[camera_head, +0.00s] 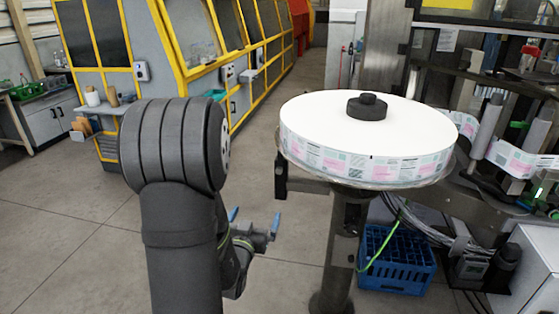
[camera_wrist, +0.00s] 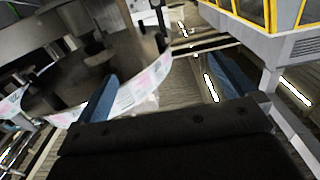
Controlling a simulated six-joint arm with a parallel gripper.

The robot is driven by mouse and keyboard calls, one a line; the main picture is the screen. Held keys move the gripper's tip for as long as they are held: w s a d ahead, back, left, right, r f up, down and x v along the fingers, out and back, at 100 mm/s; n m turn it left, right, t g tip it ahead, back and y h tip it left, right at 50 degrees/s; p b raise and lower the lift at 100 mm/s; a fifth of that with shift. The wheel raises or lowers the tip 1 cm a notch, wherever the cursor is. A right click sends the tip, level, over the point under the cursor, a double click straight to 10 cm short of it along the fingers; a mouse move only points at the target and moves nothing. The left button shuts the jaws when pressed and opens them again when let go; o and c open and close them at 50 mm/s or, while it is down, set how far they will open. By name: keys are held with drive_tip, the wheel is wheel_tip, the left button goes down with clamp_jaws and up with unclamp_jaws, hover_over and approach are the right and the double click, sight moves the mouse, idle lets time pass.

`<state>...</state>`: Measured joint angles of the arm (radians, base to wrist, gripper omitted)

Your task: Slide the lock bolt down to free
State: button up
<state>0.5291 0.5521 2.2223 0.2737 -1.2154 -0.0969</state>
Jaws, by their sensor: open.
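The label reel (camera_head: 370,134) is a broad white disc with printed labels around its rim, lying flat on a round plate on a grey post (camera_head: 345,235). A black hub knob (camera_head: 367,106) sits at its centre. A dark upright block (camera_head: 281,175) shows under the reel's left edge; I cannot tell whether it is the lock bolt. My gripper (camera_head: 254,218) is open and empty, with blue fingers, left of the post and lower than the reel. In the wrist view, my gripper (camera_wrist: 165,88) shows its two fingers wide apart, with a curved label strip (camera_wrist: 130,97) beyond them.
A blue crate (camera_head: 397,262) stands on the floor right of the post, with a green cable (camera_head: 378,254) above it. The labeller's rollers (camera_head: 487,125) are at right. A yellow-framed machine (camera_head: 200,50) stands behind. Floor at left is clear.

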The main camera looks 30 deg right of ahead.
drive_tip(key=shift+s+a, duration=0.45)
drive_tip(key=shift+c, duration=0.2)
